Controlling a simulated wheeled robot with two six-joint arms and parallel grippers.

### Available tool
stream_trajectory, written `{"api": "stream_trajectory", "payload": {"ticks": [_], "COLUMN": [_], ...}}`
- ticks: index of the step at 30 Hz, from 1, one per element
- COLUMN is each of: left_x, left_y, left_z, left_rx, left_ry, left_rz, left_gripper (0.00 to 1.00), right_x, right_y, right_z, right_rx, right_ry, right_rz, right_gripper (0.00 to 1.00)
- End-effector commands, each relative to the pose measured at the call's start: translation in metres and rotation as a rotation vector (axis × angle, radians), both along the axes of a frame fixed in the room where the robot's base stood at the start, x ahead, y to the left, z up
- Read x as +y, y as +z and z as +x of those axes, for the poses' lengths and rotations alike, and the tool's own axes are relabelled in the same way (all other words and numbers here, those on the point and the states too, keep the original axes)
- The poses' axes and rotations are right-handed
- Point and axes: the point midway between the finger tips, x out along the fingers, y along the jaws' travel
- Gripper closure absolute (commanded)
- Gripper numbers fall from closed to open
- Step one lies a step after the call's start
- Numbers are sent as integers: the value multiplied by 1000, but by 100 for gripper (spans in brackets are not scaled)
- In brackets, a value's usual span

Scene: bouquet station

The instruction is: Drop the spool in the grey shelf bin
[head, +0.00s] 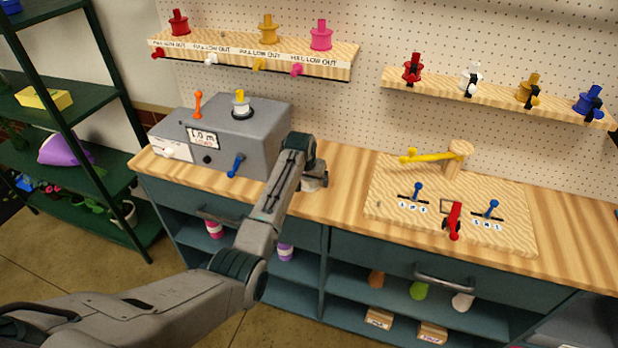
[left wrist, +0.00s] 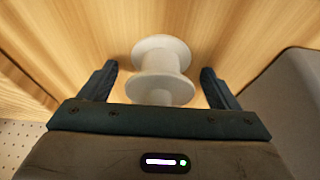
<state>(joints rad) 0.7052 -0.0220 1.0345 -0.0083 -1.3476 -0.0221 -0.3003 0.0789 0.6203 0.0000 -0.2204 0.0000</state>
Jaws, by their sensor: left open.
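A white spool (left wrist: 161,74) with two round flanges is on the wooden counter (head: 345,195). In the left wrist view it sits between the two spread fingers of my left gripper (left wrist: 159,84), with a visible gap on each side. In the head view my left gripper (head: 314,178) is low over the counter, right of the grey machine, and my arm mostly hides the spool. My right gripper is not in view. I cannot clearly identify the grey shelf bin; a greyish shape at the bottom right is cut off by the frame.
The grey machine (head: 262,130) with levers stands close left of my gripper. A wooden lever board (head: 390,208) lies to the right. Peg-wall shelves (head: 335,68) hold several coloured spools. Open shelves below the counter hold several small items. A green rack stands far left.

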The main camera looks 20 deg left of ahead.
Motion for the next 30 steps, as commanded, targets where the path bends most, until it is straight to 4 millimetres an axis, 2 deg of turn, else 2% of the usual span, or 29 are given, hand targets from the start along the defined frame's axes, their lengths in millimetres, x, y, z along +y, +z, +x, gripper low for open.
{"api": "stream_trajectory", "payload": {"ticks": [5,12,14,23,26,30], "left_x": [0,0,0,0,0,0], "left_y": [0,0,1,3,10,31], "left_z": [0,0,0,1,1,2], "left_rx": [-1,0,-1,-2,-4,-8], "left_ry": [0,0,0,0,0,0], "left_rz": [0,0,0,0,0,0], "left_gripper": [18,65,70,70,70,70], "right_x": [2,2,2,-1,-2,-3], "right_y": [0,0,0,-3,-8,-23], "right_z": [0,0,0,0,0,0], "right_rx": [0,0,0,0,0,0], "right_ry": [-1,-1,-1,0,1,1], "right_rz": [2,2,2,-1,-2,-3], "right_gripper": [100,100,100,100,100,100]}}
